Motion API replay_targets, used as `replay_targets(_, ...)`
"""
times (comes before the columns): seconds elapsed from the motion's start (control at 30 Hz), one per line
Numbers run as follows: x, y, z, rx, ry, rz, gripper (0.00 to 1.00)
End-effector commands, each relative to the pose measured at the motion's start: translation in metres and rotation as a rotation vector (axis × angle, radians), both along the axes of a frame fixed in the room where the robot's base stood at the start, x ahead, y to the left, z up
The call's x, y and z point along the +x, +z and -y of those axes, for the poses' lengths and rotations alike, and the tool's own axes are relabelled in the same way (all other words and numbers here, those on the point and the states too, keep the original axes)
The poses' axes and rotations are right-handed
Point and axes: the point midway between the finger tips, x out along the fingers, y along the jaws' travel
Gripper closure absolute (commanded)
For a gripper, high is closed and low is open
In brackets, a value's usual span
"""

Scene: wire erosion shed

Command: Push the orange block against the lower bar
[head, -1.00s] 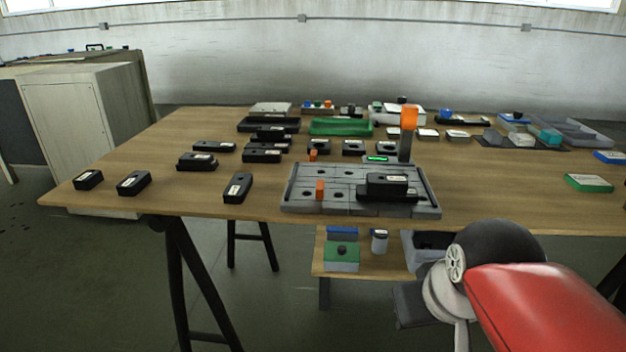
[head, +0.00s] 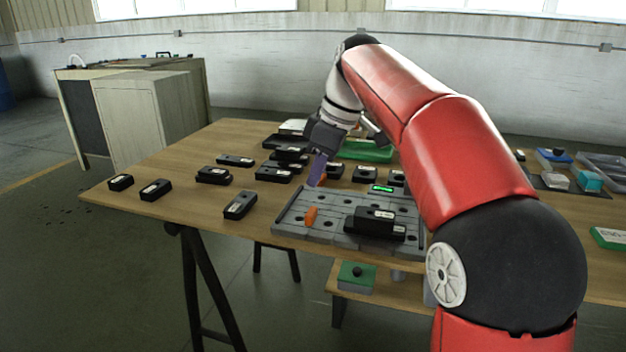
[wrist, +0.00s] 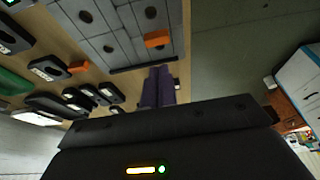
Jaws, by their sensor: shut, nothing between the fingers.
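The orange block (head: 311,215) stands on the left part of the grey holed plate (head: 333,231). In the wrist view the orange block (wrist: 158,38) lies apart from a dark bar (wrist: 146,66) along the plate's edge. I cannot tell whether this is the lower bar. My gripper (head: 315,183) is shut and empty, its purple fingers pointing down near the plate's far left corner. In the wrist view my gripper (wrist: 161,72) has its fingertips near that bar, on the other side of it from the block. The fingers do not appear to touch the block.
A black stepped part (head: 374,221) sits on the plate, right of the block. A smaller orange piece (wrist: 78,67) lies on the table outside the plate. Several black labelled parts are on the table left of and behind the plate. My arm hides the right side.

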Motion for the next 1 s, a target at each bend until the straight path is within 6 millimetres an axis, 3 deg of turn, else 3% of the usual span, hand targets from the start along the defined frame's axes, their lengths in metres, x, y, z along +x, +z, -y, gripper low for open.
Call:
replay_targets(0.2, 0.004, -0.041, -0.013, -0.001, 0.000, -0.003, 1.00)
replay_targets(0.4, 0.007, -0.067, -0.021, -0.001, -0.002, -0.001, 1.00)
replay_targets(0.87, 0.009, -0.076, -0.024, 0.000, -0.003, 0.001, 1.00)
replay_targets(1.0, 0.005, -0.076, -0.013, -0.002, -0.007, 0.001, 1.00)
